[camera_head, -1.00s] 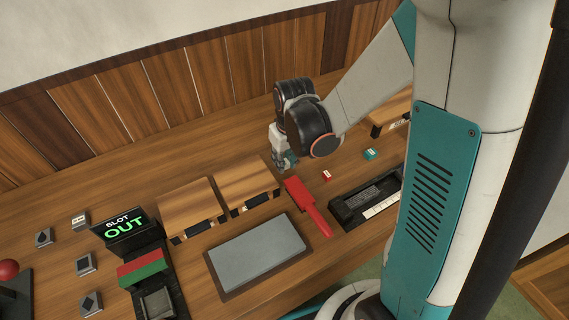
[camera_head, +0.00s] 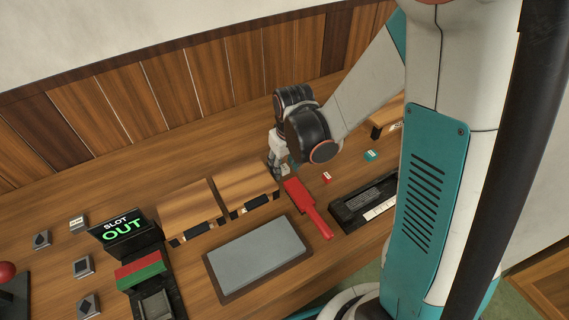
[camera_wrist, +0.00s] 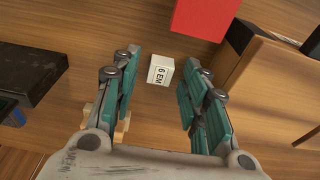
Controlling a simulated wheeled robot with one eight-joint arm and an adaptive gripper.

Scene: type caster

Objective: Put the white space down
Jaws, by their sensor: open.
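The white space is a small white block (camera_wrist: 161,70) marked "6 EM" in the wrist view. It appears to rest on the wooden bench top (camera_wrist: 150,125). My gripper (camera_wrist: 157,80) is open, with one teal finger on each side of the block and a visible gap to both. In the head view my gripper (camera_head: 278,169) points down at the bench, just behind the red paddle-shaped tool (camera_head: 306,204). In that view the block cannot be told apart clearly from the fingertips.
Two wooden cases (camera_head: 248,180) stand left of my gripper. A red block (camera_head: 326,177) and a teal block (camera_head: 370,155) lie to its right. A grey slab (camera_head: 258,254), a black tray (camera_head: 362,203) and a "SLOT OUT" display (camera_head: 122,228) are nearer the front.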

